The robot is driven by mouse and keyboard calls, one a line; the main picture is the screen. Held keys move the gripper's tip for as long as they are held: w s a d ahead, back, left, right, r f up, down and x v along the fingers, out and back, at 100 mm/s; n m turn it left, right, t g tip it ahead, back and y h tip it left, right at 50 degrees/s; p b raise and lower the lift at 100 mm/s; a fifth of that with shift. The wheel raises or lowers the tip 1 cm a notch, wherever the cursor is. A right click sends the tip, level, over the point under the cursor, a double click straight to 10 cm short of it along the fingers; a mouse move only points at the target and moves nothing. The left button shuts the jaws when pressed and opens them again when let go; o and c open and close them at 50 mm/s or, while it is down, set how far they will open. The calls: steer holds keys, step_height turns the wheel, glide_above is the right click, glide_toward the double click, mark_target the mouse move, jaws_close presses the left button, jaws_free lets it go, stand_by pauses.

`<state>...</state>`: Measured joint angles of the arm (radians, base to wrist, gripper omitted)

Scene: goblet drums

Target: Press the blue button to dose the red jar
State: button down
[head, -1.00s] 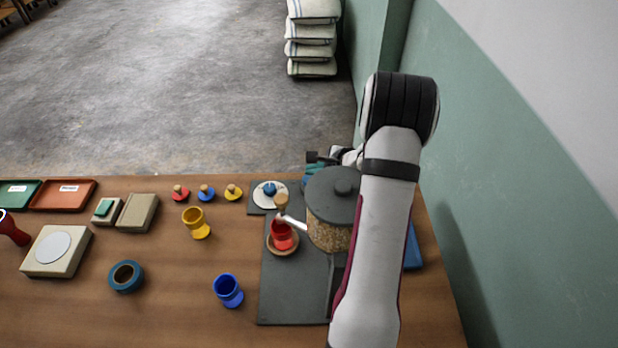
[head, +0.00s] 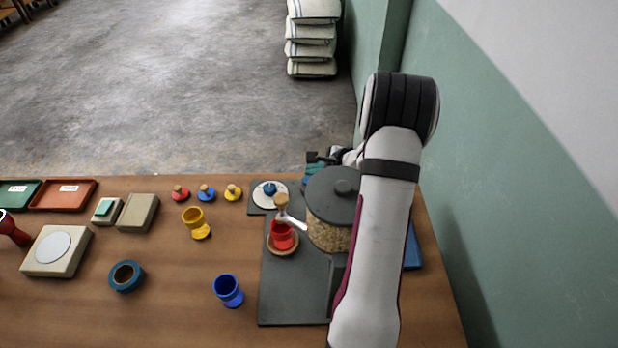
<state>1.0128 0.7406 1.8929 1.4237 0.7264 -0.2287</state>
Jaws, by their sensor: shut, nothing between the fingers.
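The blue button (head: 270,188) sits on a pale round disc at the back left of the dark grey station. The red jar (head: 281,236) stands upright on a round wooden coaster on the same station. A grey-lidded container of grain (head: 327,230) is right of the jar. A pale spout with a wooden-topped lever (head: 282,203) reaches from the container to above the jar. My gripper (head: 309,170) is shut and empty behind the container's lid, right of the button and apart from it. The lid and my arm hide part of it.
A yellow jar (head: 196,223) and a blue jar (head: 228,290) stand left of the station. Red, blue and yellow knobbed lids (head: 206,193) line the back. A tape roll (head: 126,275) and a scale (head: 55,251) are farther left. A wall borders the right.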

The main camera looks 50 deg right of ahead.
stand_by(0.6)
steer(key=shift+f, duration=0.4)
steer(key=shift+f, duration=1)
stand_by(0.8)
steer(key=shift+r, duration=1.45)
steer(key=shift+r, duration=2.5)
